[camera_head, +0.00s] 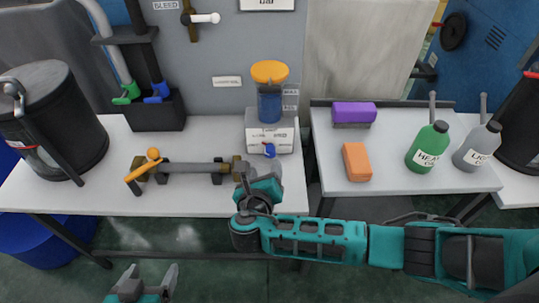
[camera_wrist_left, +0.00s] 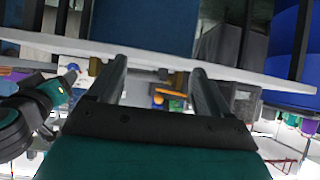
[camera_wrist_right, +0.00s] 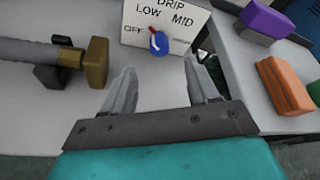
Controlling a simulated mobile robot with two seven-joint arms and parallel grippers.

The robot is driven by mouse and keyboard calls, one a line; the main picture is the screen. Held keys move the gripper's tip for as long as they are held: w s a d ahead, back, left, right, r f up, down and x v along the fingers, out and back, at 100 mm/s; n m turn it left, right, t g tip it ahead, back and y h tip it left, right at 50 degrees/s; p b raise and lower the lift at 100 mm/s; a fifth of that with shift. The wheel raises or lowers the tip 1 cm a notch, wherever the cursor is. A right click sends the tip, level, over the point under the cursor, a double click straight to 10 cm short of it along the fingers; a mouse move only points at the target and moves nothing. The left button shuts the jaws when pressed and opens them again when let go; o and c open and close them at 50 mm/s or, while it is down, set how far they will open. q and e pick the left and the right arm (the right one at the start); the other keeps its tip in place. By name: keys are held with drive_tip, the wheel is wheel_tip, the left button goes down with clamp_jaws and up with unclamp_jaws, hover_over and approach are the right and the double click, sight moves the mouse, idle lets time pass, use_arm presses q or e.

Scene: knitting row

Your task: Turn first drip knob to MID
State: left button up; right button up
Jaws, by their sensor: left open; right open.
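The drip knob (camera_head: 270,150) is a small blue knob on the front of a white box (camera_head: 255,136) under an orange-capped blue cylinder (camera_head: 270,104). In the right wrist view the knob (camera_wrist_right: 158,43) sits below the labels DRIP, LOW and MID, with OFF to its left. A small red part shows at its left side; its exact setting is hard to tell. My right gripper (camera_wrist_right: 158,80) is open and empty, its fingers pointing at the knob but apart from it. My left gripper (camera_head: 150,272) is open and empty, low in front of the table.
A grey pipe with an orange lever (camera_head: 140,171) lies left of the knob. A purple block (camera_head: 354,112), an orange block (camera_head: 356,162) and green (camera_head: 429,147) and grey (camera_head: 477,147) bottles stand on the right table. A black drum (camera_head: 62,115) stands at left.

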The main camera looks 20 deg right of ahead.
sight(269, 154)
drive_tip(key=b+x, duration=0.2)
drive_tip(key=x, duration=0.6)
drive_tip(key=shift+f, duration=0.1)
drive_tip(key=shift+w+d+f, duration=0.1)
drive_tip(key=shift+w+d, duration=0.05)
drive_tip(key=shift+w, duration=0.3)
use_arm(q)
drive_tip(key=shift+w+d+f+h, duration=0.15)
drive_tip(key=shift+w+d+h, duration=0.25)
drive_tip(key=shift+w+d, duration=0.3)
drive_tip(key=shift+s, duration=0.1)
use_arm(e)
drive_tip(key=shift+c, duration=0.3)
drive_tip(key=c, duration=1)
use_arm(q)
drive_tip(key=shift+s+a+f, duration=0.1)
drive_tip(key=shift+s+f, duration=0.25)
drive_tip(key=shift+f, duration=0.05)
